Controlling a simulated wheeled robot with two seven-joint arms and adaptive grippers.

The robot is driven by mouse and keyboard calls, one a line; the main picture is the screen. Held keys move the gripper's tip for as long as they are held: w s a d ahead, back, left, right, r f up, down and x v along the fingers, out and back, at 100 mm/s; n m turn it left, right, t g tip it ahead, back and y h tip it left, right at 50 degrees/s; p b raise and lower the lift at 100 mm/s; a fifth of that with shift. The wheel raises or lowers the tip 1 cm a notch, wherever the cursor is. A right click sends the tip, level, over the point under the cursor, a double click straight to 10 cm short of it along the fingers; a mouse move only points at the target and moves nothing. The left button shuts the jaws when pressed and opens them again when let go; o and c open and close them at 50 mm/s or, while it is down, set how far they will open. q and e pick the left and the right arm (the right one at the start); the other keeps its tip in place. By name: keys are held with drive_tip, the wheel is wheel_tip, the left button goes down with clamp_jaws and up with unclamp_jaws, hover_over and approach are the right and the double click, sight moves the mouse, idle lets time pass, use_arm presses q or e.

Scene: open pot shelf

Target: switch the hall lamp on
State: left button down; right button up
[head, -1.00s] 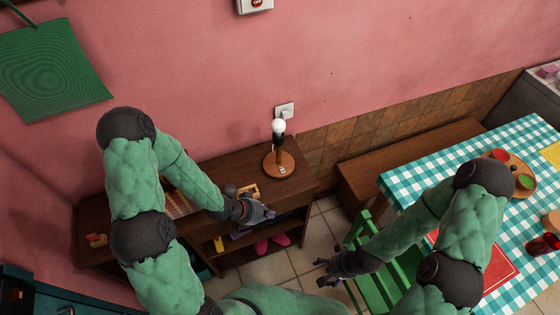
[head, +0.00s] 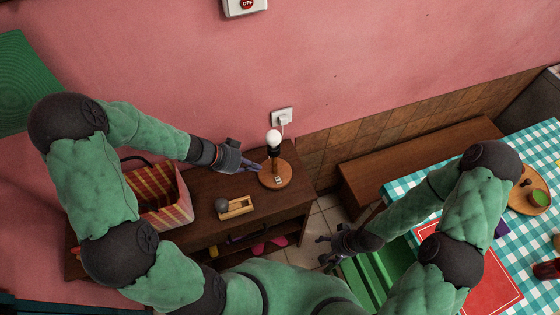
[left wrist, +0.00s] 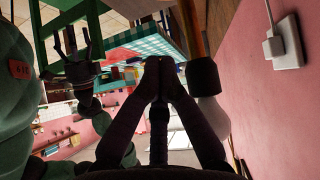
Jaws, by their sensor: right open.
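The lamp (head: 273,139) stands upright on the dark wooden shelf unit, with a bare white bulb, a black socket and a round wooden base (head: 283,172). A small pale switch (head: 278,180) sits on the base. The bulb shows no clear glow. My left gripper (head: 259,168) is just left of the lamp stem, its fingertips close to the base; contact cannot be told. In the left wrist view its fingers (left wrist: 161,62) meet at the tips, with nothing seen between them, beside the socket and bulb (left wrist: 211,118). My right gripper (head: 322,249) is open and empty, right of the shelf unit.
A wall socket (head: 282,116) with a plug is behind the lamp. A box marked OFF (head: 246,5) is higher on the wall. A wooden tray (head: 237,208) and a woven basket (head: 182,205) share the shelf top. A bench, green chair and checked table stand right.

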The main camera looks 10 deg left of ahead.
use_arm(q)
drive_tip(key=b, duration=0.5)
hover_over(276, 180)
wheel_tip(276, 180, down, 7)
drive_tip(key=shift+s+f, duration=0.1)
drive_tip(key=shift+f, duration=0.05)
wheel_tip(276, 180, down, 2)
drive_tip(key=shift+s+f+b, duration=0.1)
drive_tip(key=shift+s+b, duration=0.05)
drive_tip(key=shift+b, duration=0.45)
drive_tip(key=shift+f, duration=0.55)
use_arm(e)
wheel_tip(276, 180, down, 6)
drive_tip(key=shift+w+f, duration=0.25)
drive_tip(key=shift+w, duration=0.05)
use_arm(q)
drive_tip(key=shift+s, duration=0.1)
